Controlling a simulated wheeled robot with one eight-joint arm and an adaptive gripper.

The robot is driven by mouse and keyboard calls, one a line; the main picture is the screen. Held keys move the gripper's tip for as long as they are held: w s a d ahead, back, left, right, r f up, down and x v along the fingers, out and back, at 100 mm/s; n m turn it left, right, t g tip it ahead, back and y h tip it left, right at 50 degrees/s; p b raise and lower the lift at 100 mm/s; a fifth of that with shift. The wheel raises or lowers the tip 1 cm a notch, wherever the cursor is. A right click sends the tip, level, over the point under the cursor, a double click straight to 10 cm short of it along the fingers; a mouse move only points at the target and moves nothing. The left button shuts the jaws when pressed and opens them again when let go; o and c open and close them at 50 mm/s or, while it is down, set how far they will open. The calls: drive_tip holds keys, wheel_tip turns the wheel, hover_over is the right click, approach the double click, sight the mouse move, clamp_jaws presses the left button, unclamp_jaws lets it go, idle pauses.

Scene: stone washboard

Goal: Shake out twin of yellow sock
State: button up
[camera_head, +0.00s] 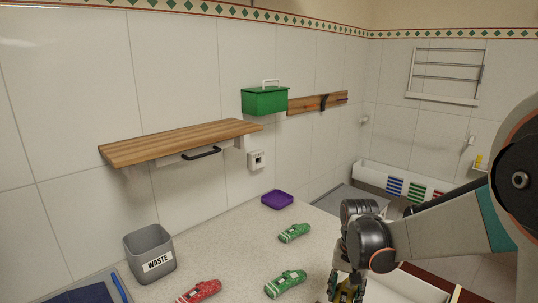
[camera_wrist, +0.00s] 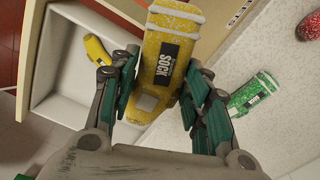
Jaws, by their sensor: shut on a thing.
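My gripper (camera_wrist: 163,85) is shut on a yellow sock (camera_wrist: 172,38) with white bands and a black "SOCK" label, its fingers on either side of it. In the head view my gripper (camera_head: 347,284) is at the bottom edge, with only a little yellow showing between its fingers. A second yellow thing (camera_wrist: 97,50) lies in a white basin left of the gripper in the wrist view; its far end is hidden behind a finger, so I cannot tell whether it is a sock.
Green socks (camera_head: 285,283) (camera_head: 294,233) and a red sock (camera_head: 198,292) lie on the speckled counter (camera_head: 235,250). A grey waste bin (camera_head: 150,250) and a purple dish (camera_head: 277,199) stand there too. A wooden shelf (camera_head: 180,140) and green box (camera_head: 264,101) are on the wall.

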wheel_tip(320, 180, down, 9)
drive_tip(key=n+b, duration=0.2)
drive_tip(key=n, duration=0.2)
drive_tip(key=shift+n, duration=0.5)
drive_tip(key=r, duration=0.2)
drive_tip(key=s+r, duration=0.1)
drive_tip(key=r, duration=0.4)
drive_tip(key=shift+s+r, duration=0.25)
drive_tip(key=shift+r, duration=0.1)
drive_tip(key=f, duration=0.9)
drive_tip(key=shift+w+f, duration=0.2)
drive_tip(key=shift+w, duration=0.2)
drive_tip(key=shift+c, duration=0.7)
drive_tip(key=r, duration=0.9)
drive_tip(key=shift+s+r, duration=0.2)
drive_tip(key=shift+s, duration=0.15)
drive_tip(key=f, duration=0.9)
drive_tip(key=shift+w+f, duration=0.15)
drive_tip(key=shift+w, duration=0.15)
drive_tip(key=shift+s, duration=0.1)
